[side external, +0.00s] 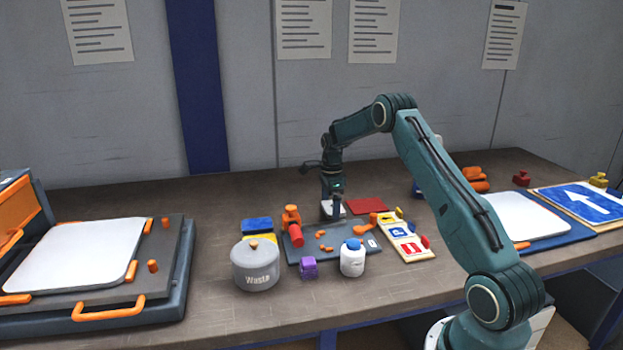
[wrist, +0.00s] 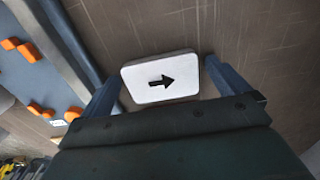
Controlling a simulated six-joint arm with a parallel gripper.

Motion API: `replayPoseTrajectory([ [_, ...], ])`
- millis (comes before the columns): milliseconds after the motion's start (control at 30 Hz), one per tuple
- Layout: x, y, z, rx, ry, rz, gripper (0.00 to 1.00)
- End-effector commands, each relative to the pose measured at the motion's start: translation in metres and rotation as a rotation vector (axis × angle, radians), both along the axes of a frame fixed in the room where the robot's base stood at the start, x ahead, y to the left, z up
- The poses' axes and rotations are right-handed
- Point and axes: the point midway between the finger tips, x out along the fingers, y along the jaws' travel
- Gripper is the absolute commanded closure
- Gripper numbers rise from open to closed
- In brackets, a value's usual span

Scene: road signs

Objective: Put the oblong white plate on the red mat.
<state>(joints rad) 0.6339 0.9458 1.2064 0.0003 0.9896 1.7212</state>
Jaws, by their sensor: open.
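The oblong white plate (wrist: 140,88) has a black arrow on it and sits between the two fingers of my gripper (wrist: 160,76) in the wrist view. In the side view the plate (side external: 338,210) shows as a small white patch under my gripper (side external: 332,197), partly hidden by it. My fingers are open, one at each end of the plate; I cannot tell whether either touches it. The red mat (side external: 367,206) lies flat and bare on the table just right of my gripper. It does not show in the wrist view.
A grey-blue board (side external: 350,257) with orange pieces lies in front of my gripper. An orange-and-red tool (side external: 293,225), a grey waste pot (side external: 256,268), a white bottle (side external: 353,262) and a sign tray (side external: 405,240) stand around it. The table behind is clear.

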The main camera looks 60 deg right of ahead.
Motion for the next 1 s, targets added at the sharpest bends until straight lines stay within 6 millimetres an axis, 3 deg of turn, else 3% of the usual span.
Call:
replayPoseTrajectory([
  [33, 0.0, 0.0, 0.0, 0.0, 0.0, 0.0, 0.06],
  [200, 0.0, 0.0, 0.0, 0.0, 0.0, 0.0, 0.39],
  [267, 0.0, 0.0, 0.0, -0.001, -0.001, 0.0, 0.45],
  [667, 0.001, 0.0, 0.006, -0.002, -0.002, 0.0, 0.45],
  [1000, 0.001, -0.001, 0.048, -0.002, -0.004, 0.0, 0.45],
])
